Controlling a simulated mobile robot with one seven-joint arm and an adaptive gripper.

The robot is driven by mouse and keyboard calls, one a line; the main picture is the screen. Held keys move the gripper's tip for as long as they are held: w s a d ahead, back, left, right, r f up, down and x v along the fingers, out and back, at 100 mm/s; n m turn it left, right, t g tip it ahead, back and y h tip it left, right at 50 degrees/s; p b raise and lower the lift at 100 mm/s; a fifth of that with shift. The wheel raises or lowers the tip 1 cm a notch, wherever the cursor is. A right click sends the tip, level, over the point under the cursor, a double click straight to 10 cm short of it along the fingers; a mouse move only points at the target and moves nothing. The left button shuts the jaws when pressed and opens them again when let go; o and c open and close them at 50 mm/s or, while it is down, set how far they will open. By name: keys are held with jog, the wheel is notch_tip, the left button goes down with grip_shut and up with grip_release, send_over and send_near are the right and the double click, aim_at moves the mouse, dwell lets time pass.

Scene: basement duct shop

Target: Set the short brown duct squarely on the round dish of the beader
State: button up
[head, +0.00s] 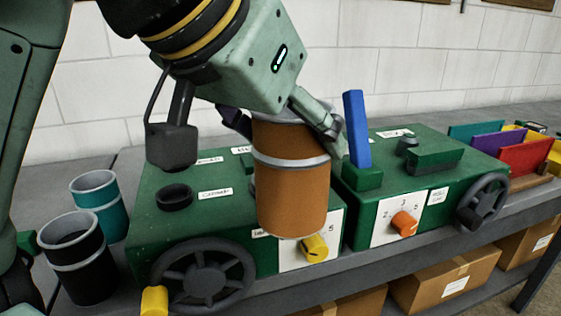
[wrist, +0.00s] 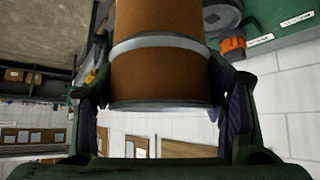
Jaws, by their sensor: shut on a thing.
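The brown duct (head: 291,195), with a pale band around it, is held between the fingers of my gripper (head: 284,130). It hangs nearly upright in front of the green machines, and its lower end overlaps the left machine's dial panel in the picture. The wrist view also shows the duct (wrist: 160,70) between both fingers. A low dark round dish (head: 174,197) sits on top of the left green machine (head: 150,232), left of the duct. A smaller dark round part (head: 408,142) is on the right green machine (head: 376,190). I cannot read which machine is the beader.
A teal duct (head: 97,205) and a black duct (head: 82,265) stand at the left. A blue upright bar (head: 356,130) rises close to the right of my gripper. Handwheels (head: 203,278) (head: 483,203) project at the front. Coloured panels (head: 498,148) stand at far right.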

jog(key=w+f+p, duration=0.2)
jog(key=w, duration=0.6)
jog(key=w+a+f+p, duration=0.1)
jog(key=w+f+p, duration=0.2)
jog(key=w, duration=0.5)
jog(key=o, duration=1.7)
jog(key=shift+f, duration=0.1)
